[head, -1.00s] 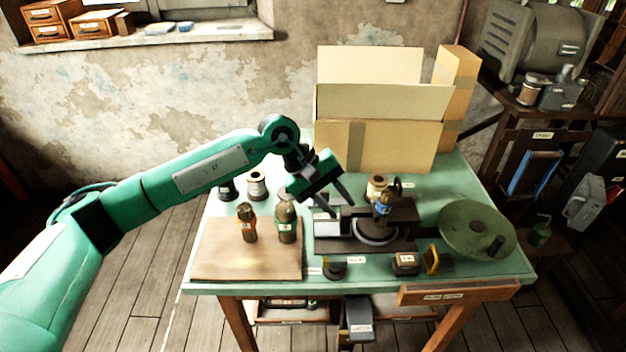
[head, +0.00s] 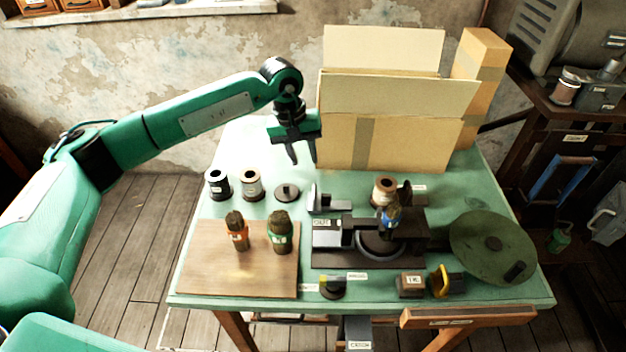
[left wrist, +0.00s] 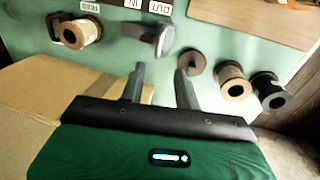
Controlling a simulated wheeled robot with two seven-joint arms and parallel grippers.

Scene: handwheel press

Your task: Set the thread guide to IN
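The thread guide appears to be the small grey bracket (head: 317,199) with an upright plate, at the back left of the dark press on the green table. It also shows in the left wrist view (left wrist: 150,38), beside the IN label (left wrist: 133,3) and OUT label (left wrist: 160,7). Its upright plate stands on the OUT side. My left gripper (head: 303,160) hangs behind and above the guide, near the cardboard box. Its two fingers are apart and empty (left wrist: 160,72), not touching the guide. My right gripper is not in view.
Cardboard boxes (head: 400,145) stand at the back right of my gripper. Spools (head: 251,185) and a dark disc (head: 287,192) sit left of the guide. Another spool (head: 384,190) stands to its right. A wooden board (head: 210,275) with two bottles lies front left. A green handwheel (head: 485,240) is at right.

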